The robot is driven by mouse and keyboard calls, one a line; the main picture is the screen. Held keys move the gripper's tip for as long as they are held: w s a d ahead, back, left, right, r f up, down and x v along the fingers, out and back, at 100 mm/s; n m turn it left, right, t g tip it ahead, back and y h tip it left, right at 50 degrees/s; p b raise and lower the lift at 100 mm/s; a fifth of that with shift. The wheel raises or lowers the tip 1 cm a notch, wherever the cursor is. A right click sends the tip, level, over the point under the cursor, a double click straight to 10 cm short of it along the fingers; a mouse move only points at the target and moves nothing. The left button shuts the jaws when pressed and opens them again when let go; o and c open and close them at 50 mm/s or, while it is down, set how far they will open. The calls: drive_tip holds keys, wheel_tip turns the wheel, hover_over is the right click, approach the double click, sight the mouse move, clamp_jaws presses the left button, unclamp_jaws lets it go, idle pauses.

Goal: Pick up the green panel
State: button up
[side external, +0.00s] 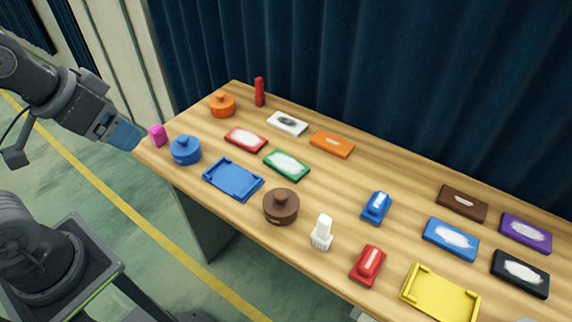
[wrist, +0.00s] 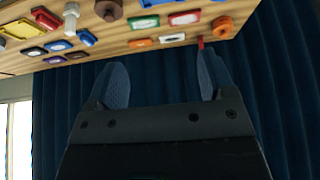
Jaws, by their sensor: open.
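The green panel (side external: 286,164) is a flat rectangle with a green frame and a pale centre. My gripper (side external: 128,135) is off the table's left end in the side view, well apart from the panel. In the wrist view its two fingers (wrist: 163,75) are spread with nothing between them.
Near the green panel are a red panel (side external: 245,139), an orange panel (side external: 332,144), a blue tray (side external: 233,180) and a brown knobbed piece (side external: 281,207). A blue knobbed piece (side external: 185,151) and a pink block (side external: 157,135) stand at the left end. A dark curtain (side external: 400,80) hangs behind the table.

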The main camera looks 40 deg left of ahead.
drive_tip(key=o, duration=0.3)
drive_tip(key=shift+o, duration=0.2)
